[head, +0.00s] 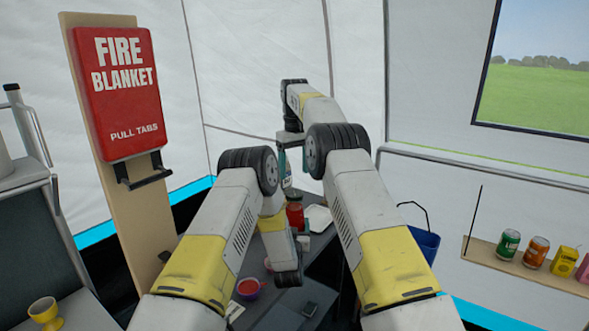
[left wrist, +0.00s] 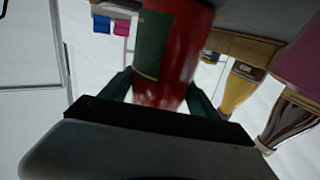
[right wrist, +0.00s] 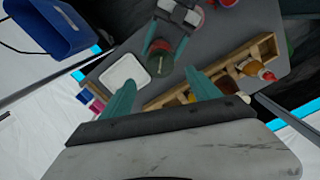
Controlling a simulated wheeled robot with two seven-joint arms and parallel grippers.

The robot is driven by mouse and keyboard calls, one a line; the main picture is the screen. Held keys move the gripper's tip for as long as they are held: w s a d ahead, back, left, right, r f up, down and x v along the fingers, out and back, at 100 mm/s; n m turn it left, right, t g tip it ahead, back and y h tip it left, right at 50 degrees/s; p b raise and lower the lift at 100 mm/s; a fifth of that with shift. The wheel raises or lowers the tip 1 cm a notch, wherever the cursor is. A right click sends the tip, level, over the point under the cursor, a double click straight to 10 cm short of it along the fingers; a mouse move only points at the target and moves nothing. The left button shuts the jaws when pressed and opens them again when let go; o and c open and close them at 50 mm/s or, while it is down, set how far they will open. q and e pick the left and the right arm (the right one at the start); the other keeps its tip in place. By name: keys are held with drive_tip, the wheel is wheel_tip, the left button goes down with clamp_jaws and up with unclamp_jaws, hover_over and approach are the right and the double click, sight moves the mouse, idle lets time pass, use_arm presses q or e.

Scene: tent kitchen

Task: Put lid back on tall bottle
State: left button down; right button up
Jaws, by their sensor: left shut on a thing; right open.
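My left gripper (right wrist: 166,48) is shut on a red cylindrical container, probably the tall bottle. In the left wrist view the container (left wrist: 187,65) is red with a dark green label, and the fingers press on both sides. It also shows in the head view (head: 294,214), low over the dark table. In the right wrist view I look down on its dark top (right wrist: 160,62). My right gripper (right wrist: 160,95) is open with nothing between its fingers, above and apart from the container. In the head view my right gripper (head: 284,160) points down. I cannot make out the lid.
A white square plate (right wrist: 124,70) lies on the table beside the container. A wooden rack (right wrist: 240,62) holds several sauce bottles. A purple-red bowl (head: 249,288) stands at the table's near side. A blue bucket (head: 425,243) hangs at the right, near a shelf (head: 520,265) with cans.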

sight(295, 194)
drive_tip(key=shift+f, duration=4)
drive_tip(key=c, duration=1.5)
drive_tip(key=o, duration=1.7)
drive_tip(key=shift+c, duration=0.2)
wheel_tip(295, 194, up, 8)
drive_tip(key=shift+f, duration=0.25)
